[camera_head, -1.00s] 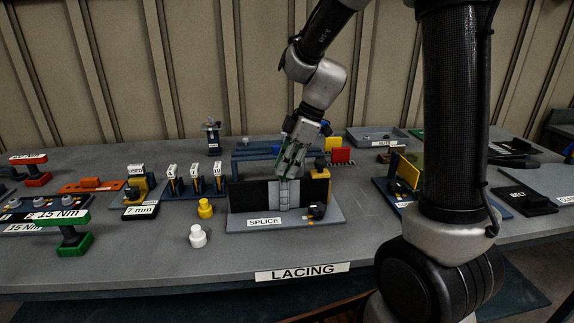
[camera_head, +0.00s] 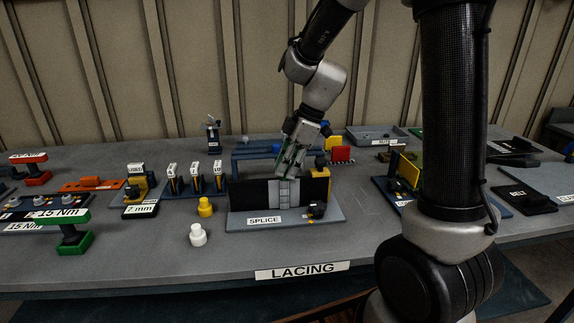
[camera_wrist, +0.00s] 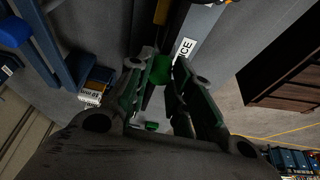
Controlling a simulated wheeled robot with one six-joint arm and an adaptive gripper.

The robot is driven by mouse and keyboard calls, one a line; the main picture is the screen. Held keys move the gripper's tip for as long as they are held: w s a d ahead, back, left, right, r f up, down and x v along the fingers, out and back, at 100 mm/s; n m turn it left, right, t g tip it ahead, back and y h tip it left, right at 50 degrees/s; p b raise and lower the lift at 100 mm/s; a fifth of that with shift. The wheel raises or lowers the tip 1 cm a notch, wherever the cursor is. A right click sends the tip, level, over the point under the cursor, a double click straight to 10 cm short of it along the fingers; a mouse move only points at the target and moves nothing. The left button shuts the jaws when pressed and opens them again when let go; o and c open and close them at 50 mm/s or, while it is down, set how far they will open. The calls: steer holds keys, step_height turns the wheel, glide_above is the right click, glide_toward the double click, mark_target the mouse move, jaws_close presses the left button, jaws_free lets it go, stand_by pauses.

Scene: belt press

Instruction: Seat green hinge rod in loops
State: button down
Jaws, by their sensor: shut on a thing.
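The splice stand (camera_head: 245,219) holds a dark belt (camera_head: 254,194) upright, with a grey strip of metal loops (camera_head: 284,196) at its middle. My gripper (camera_head: 290,167) points down just above and behind the top of that strip. In the wrist view my gripper (camera_wrist: 160,72) is closed on a green piece (camera_wrist: 160,70), which looks like the grip of the green hinge rod. The rod's thin part is not clear in either view, so I cannot tell whether it is inside the loops. Part of the stand's label shows beyond the fingers.
A blue rail frame (camera_head: 250,154) stands behind the stand. A yellow block (camera_head: 321,172) and a black knob (camera_head: 317,210) are at its right. Yellow (camera_head: 205,207) and white (camera_head: 198,235) bottles stand left of it. The table front by the LACING label is clear.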

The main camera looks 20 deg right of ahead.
steer(key=c, duration=1.2)
jaws_free()
steer(key=shift+r, duration=0.1)
steer(key=shift+v, duration=3.45)
steer(key=s+d+r+m+t+h, duration=0.1)
steer(key=s+d+m, duration=0.2)
steer(key=s+m, duration=0.2)
steer(key=s+d+r+m+t+h, duration=0.1)
steer(key=s+d+m, duration=0.3)
steer(key=s, duration=0.5)
steer(key=s+d+r+m+t+h, duration=0.1)
steer(key=s+d+r+m+h, duration=0.1)
steer(key=s+d+m, duration=0.2)
steer(key=shift+s+d+r+m+t+h, duration=0.1)
steer(key=shift+s+r+m+t+h, duration=0.1)
steer(key=shift+s+m, duration=0.6)
steer(key=shift+s+d+r+m+t+h, duration=0.1)
steer(key=shift+s+r+m, duration=0.1)
steer(key=shift+s+m, duration=0.55)
